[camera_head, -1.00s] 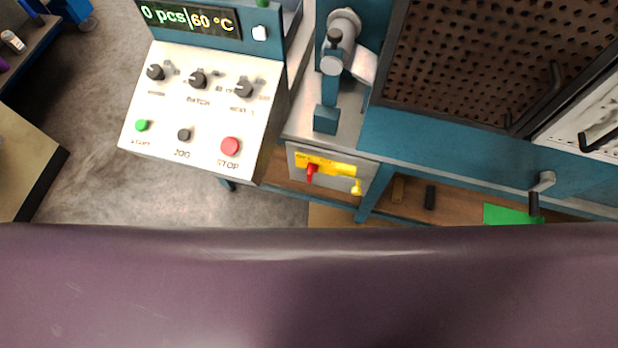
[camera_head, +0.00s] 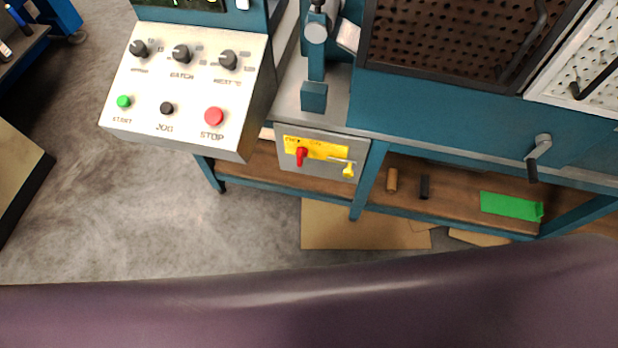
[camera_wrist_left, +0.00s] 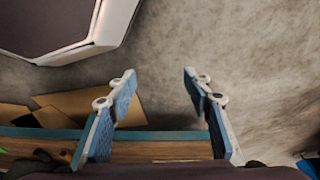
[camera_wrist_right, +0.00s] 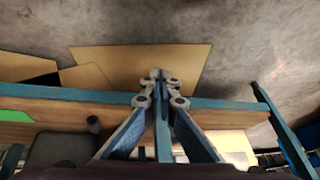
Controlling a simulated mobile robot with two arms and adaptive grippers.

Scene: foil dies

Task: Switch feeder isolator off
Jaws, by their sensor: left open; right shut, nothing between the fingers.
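The feeder isolator is a grey box (camera_head: 284,167) with a yellow plate (camera_head: 330,151) and a red rotary handle (camera_head: 301,157), fixed below the bench top in the head view. The red handle stands roughly upright across the yellow plate. A yellow tag or padlock (camera_head: 348,170) hangs at the plate's right end. My left gripper (camera_wrist_left: 160,82) is open and empty in the left wrist view, above the floor near a shelf edge. My right gripper (camera_wrist_right: 158,78) is shut and empty in the right wrist view, above a shelf edge. Neither gripper shows in the head view.
A sloped control panel (camera_head: 190,85) with knobs and a red STOP button (camera_head: 214,117) stands left of the isolator. A wooden shelf (camera_head: 450,208) below holds a green piece (camera_head: 511,206) and small cylinders. Flat cardboard (camera_head: 340,225) lies on the floor. A crank (camera_head: 538,150) sticks out at right.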

